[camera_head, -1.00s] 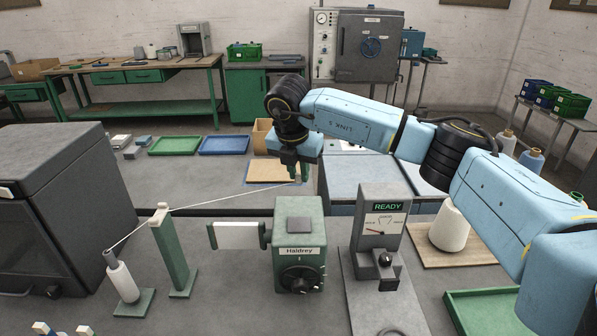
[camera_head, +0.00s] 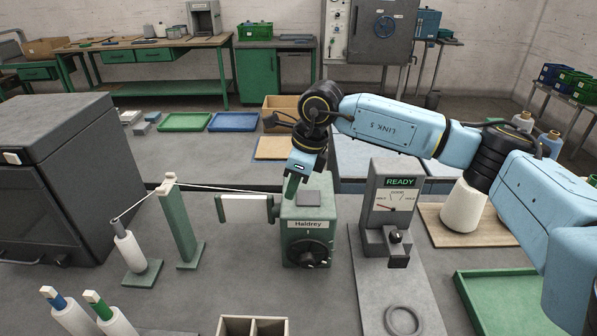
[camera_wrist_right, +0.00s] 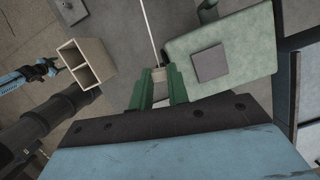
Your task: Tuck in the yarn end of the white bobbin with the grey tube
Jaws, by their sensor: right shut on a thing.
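The white bobbin with the grey tube (camera_head: 130,254) stands on a small green base at the left in the head view. Its yarn (camera_head: 230,189) rises from the tube to the top of the green post (camera_head: 178,225), then runs taut to the right. My right gripper (camera_head: 291,188) is shut on the yarn end, just above and behind the left part of the Haldrey unit (camera_head: 307,238). In the wrist view the green fingers (camera_wrist_right: 159,84) are close together, with a small pale piece between them and the white yarn (camera_wrist_right: 151,30) leading away. My left gripper is not in view.
Bobbins with blue and green tubes (camera_head: 75,318) and a divided wooden box (camera_head: 252,326) are in front. A dark cabinet (camera_head: 50,190) stands at left.

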